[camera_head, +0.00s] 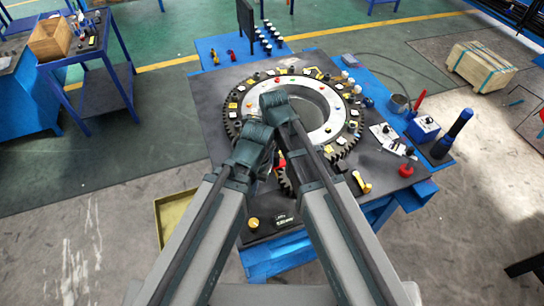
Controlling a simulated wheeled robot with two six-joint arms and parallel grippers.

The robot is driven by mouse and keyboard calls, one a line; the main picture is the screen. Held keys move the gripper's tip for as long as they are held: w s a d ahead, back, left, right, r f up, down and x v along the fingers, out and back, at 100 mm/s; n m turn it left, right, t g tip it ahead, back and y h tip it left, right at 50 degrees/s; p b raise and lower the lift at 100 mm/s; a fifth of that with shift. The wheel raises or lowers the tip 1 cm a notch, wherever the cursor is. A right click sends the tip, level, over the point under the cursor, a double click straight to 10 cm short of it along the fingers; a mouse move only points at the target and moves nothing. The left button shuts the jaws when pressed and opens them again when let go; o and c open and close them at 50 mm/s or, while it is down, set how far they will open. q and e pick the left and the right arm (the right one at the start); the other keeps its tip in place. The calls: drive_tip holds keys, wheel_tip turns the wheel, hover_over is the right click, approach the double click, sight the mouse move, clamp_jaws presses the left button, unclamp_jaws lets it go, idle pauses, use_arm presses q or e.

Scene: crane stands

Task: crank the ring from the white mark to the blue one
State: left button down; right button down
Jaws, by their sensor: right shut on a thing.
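The toothed ring (233,119) lies flat on the dark table top, with a pale inner disc (324,93) inside it. Several small coloured tags and blocks sit round the ring; I cannot tell for sure which are the white and blue marks. A small dark pinion (286,186) shows at the ring's near edge, partly behind my arms. My right gripper (279,161) is between my forearms, by a red part near the pinion. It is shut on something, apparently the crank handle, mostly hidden. My left wrist is beside it on the left; its fingers are hidden.
A red knob (406,170), a yellow handle (362,183) and a blue box (423,128) stand on the table's right side. A yellow bin (174,216) is on the floor at left.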

drive_tip(key=shift+w+d, duration=0.25)
drive_tip(key=shift+d, duration=0.1)
drive_tip(key=c, duration=1)
unclamp_jaws()
drive_tip(key=o, duration=0.4)
drive_tip(key=shift+d, duration=0.25)
drive_tip(key=shift+s+a, duration=0.1)
drive_tip(key=shift+a, duration=0.1)
wheel_tip(320, 180, up, 14)
drive_tip(key=p, duration=1.3)
drive_tip(key=shift+p, duration=0.35)
drive_tip(key=shift+f, duration=0.1)
